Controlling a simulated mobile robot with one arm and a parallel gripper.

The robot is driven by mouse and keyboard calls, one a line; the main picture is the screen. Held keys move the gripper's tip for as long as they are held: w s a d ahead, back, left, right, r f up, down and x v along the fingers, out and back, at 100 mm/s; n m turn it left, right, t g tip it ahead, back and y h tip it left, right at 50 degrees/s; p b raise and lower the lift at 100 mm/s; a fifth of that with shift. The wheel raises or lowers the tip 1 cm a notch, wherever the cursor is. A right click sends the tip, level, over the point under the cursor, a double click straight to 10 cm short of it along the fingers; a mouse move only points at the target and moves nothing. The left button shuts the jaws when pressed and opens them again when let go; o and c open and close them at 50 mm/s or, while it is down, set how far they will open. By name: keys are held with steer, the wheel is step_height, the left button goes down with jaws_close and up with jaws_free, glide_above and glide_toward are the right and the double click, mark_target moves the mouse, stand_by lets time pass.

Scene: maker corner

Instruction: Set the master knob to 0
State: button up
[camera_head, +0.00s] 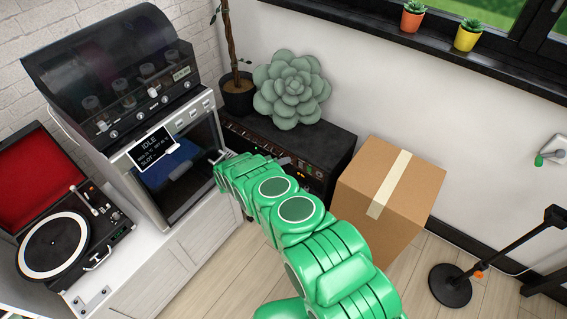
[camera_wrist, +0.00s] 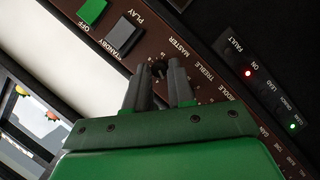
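The amplifier (camera_head: 283,137) is a black cabinet with a brown control panel, standing low against the wall. In the wrist view its panel (camera_wrist: 213,88) shows the printed labels MASTER, TREBLE and MIDDLE. A small dark knob (camera_wrist: 158,69) by the MASTER label shows between the fingertips of my gripper (camera_wrist: 163,76). The fingers stand on either side of it with a narrow gap; I cannot tell whether they touch it. The knob's pointer and setting are hidden. In the head view my gripper (camera_head: 220,159) is at the left part of the amplifier's front, small and partly hidden.
A green switch (camera_wrist: 91,11) and a grey switch (camera_wrist: 122,37) sit beside the knob. Red and green lights (camera_wrist: 249,73) glow on the panel. A cardboard box (camera_head: 412,188) stands right of the amplifier, the machine with a dark window (camera_head: 185,165) left. A succulent (camera_head: 291,90) sits on top.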

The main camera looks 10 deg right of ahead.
steer(key=o, duration=0.4)
steer(key=shift+s, duration=0.1)
steer(key=shift+c, duration=0.2)
steer(key=shift+a, duration=0.1)
steer(key=v, duration=0.7)
steer(key=shift+a, duration=0.25)
steer(key=shift+s+r, duration=0.1)
